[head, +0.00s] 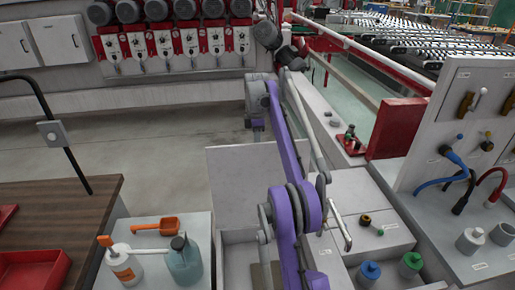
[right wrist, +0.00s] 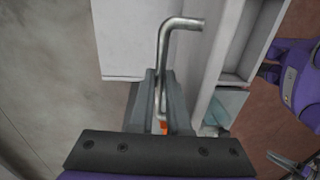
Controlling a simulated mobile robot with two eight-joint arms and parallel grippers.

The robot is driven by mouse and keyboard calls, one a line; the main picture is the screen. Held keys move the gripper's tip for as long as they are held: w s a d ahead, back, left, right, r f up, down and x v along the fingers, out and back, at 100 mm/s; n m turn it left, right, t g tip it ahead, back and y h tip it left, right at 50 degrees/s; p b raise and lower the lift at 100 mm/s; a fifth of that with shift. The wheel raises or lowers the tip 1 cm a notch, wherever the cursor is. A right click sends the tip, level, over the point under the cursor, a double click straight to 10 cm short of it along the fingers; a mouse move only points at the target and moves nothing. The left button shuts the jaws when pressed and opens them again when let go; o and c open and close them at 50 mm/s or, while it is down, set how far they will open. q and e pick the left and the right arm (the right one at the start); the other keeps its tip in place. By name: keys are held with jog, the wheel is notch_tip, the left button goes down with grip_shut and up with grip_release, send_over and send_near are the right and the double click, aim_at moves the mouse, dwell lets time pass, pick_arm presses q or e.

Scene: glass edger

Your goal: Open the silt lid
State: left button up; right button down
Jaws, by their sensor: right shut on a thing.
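The silt lid appears to be the pale grey panel (head: 236,185) standing tilted up in the middle of the head view, with an open bay below it. My right gripper (right wrist: 160,105) is shut on a bent metal rod (right wrist: 164,50), whose upper end turns to the right in the right wrist view. My purple arm crosses the head view and hides part of the bay; the right fingertips cannot be made out there. A metal rod (head: 341,226) shows beside the arm; I cannot tell whether it is the same one.
A wooden bench (head: 70,215) is at left. A panel with hoses (head: 465,130) and capped fittings (head: 411,263) crowd the right. Floor (head: 150,150) is clear.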

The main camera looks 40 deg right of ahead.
jog(key=c, duration=0.9)
grip_release()
